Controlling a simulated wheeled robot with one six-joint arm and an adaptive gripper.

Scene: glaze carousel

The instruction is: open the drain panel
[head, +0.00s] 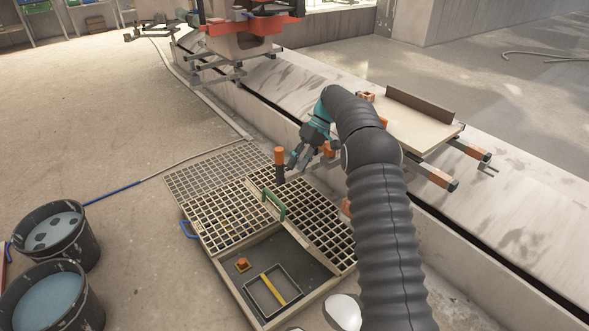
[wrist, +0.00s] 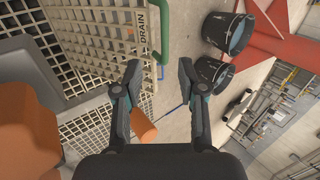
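The drain panel (head: 318,217) is a pale grate in the floor frame. Its edge strip, lettered DRAIN (wrist: 153,28), shows in the wrist view. A green handle (head: 273,205) stands on this strip; it also shows in the wrist view (wrist: 166,38), beyond my fingertips. My gripper (head: 292,164) is above the far end of the grates, close to an orange-topped post (head: 279,157). The panel appears to lie flat.
A second grate (head: 225,220) has a blue handle (head: 188,230) at its left edge. The open pit holds an orange piece (head: 242,265) and a frame with a yellow bar (head: 273,289). Two buckets (head: 55,236) stand at left. A long pale ledge (head: 480,225) runs along the right.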

